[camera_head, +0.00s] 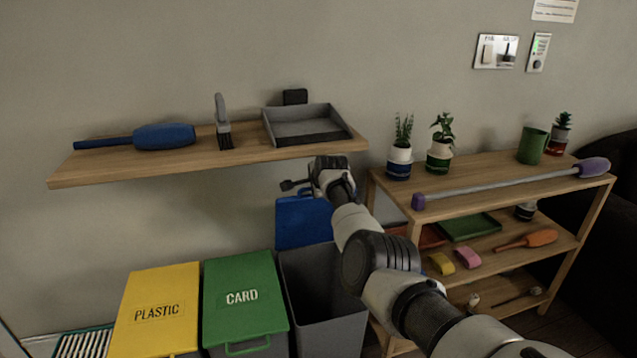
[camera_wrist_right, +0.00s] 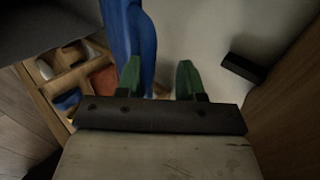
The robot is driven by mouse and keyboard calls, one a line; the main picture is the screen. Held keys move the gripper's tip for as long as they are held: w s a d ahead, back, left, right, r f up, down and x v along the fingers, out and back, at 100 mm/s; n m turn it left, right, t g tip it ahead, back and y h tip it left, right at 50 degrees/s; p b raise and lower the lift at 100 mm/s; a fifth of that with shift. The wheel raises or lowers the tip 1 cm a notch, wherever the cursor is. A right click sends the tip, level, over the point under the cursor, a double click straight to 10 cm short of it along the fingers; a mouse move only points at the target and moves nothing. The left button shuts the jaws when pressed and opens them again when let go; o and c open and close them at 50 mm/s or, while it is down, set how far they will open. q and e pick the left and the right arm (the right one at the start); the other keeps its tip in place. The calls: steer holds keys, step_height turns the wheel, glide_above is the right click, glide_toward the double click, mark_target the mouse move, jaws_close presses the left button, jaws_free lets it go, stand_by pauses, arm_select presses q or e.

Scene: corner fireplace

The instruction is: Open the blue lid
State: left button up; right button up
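The blue lid (camera_head: 303,222) stands raised at the back of a grey bin (camera_head: 325,300), whose top is open. My right gripper (camera_head: 290,186) is at the lid's upper edge, in front of the wall. In the right wrist view the blue lid (camera_wrist_right: 146,45) runs beside and behind the left-hand green fingertip. The two fingertips of my right gripper (camera_wrist_right: 160,80) are apart with a gap between them. I cannot tell whether a finger touches the lid. My left gripper is not in view.
A yellow PLASTIC bin (camera_head: 155,305) and a green CARD bin (camera_head: 243,295) stand shut to the left. A wall shelf (camera_head: 85,168) with a brush and tray overhangs the bins. A wooden rack (camera_head: 480,183) with plants stands right, close to my right arm.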

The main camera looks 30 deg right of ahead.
steer(key=shift+s+r+p, duration=0.2)
steer(key=shift+r+p, duration=0.15)
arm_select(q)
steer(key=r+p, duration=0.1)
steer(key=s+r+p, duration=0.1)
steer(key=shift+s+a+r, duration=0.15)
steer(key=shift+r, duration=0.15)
arm_select(e)
steer(key=v, duration=1)
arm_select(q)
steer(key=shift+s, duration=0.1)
arm_select(e)
steer(key=shift+a+f, duration=0.1)
